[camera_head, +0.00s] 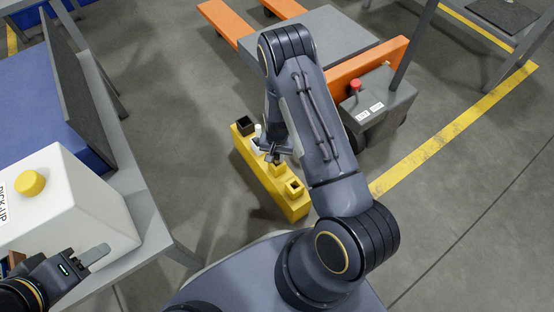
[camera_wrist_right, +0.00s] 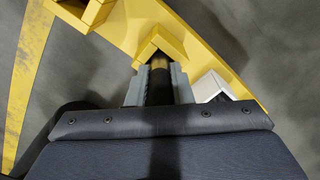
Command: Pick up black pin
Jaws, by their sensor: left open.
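The black pin (camera_wrist_right: 160,86) stands in a square yellow socket (camera_wrist_right: 161,46) in the right wrist view. My right gripper (camera_wrist_right: 159,84) has one grey finger on each side of it; I cannot tell whether both fingers press on it. In the head view my right gripper (camera_head: 275,152) is low over the middle of the yellow holder (camera_head: 264,182), and the pin is not clear there. My left gripper (camera_head: 96,256) is open and empty at the lower left, beside the white box.
A white box with a yellow button (camera_head: 30,183) stands on the grey table at left. The holder also has a black socket (camera_head: 245,126), a white one (camera_head: 257,146) and a yellow one (camera_head: 293,187). An orange pallet truck (camera_head: 378,62) is behind my right arm.

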